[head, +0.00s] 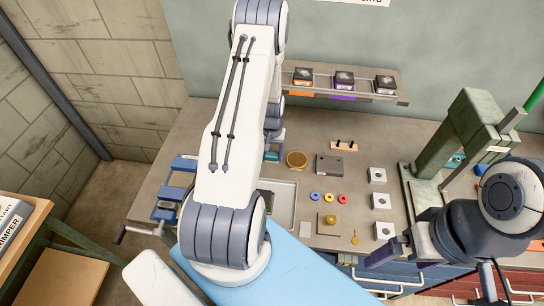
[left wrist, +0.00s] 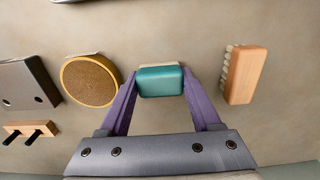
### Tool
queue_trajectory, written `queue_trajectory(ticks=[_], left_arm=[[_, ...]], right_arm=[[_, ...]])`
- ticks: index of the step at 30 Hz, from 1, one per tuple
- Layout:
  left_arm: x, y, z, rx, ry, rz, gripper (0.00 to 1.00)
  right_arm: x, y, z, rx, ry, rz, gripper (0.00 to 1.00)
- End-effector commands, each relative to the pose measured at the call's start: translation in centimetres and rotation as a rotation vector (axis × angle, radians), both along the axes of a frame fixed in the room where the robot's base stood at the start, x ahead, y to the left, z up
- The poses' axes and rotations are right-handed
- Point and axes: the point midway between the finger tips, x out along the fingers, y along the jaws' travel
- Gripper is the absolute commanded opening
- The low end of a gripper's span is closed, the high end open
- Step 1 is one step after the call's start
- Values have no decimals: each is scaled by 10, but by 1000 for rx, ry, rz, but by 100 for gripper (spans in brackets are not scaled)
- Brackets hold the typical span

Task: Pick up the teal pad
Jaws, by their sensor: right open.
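The teal pad (left wrist: 160,81), a small rounded block with a pale layer along its far edge, is between the two purple fingers of my left gripper (left wrist: 160,72) in the left wrist view. The fingers lie close along its left and right sides; whether they press on it I cannot tell. In the head view a bit of the teal pad (head: 272,156) shows beside my left arm, which hides most of that gripper. My right gripper (head: 400,256) is open and empty near the bench's front edge at the right.
A round yellow-rimmed disc (left wrist: 90,81) lies left of the pad, and a wooden brush (left wrist: 246,75) lies right of it. A dark block (head: 329,166) is nearby. A green press (head: 462,140) stands at the right. A raised shelf (head: 345,90) runs along the back.

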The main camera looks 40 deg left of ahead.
Motion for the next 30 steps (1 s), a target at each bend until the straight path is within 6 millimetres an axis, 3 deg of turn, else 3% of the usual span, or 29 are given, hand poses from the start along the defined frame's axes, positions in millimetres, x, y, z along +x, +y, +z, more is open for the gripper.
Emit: queue_trajectory(ticks=[1,3,14,23,30], left_arm=[[0,0,0,0,0,0,27],[0,0,0,0,0,0,10],[0,0,4,0,0,0,10],[1,1,39,4,-6,0,10],[-7,-56,71,1,-4,-6,10]], right_arm=[[0,0,0,0,0,0,100],[0,0,0,0,0,0,100],[0,0,-3,0,0,-1,100],[0,0,-24,0,0,-4,100],[0,0,-45,0,1,-7,100]])
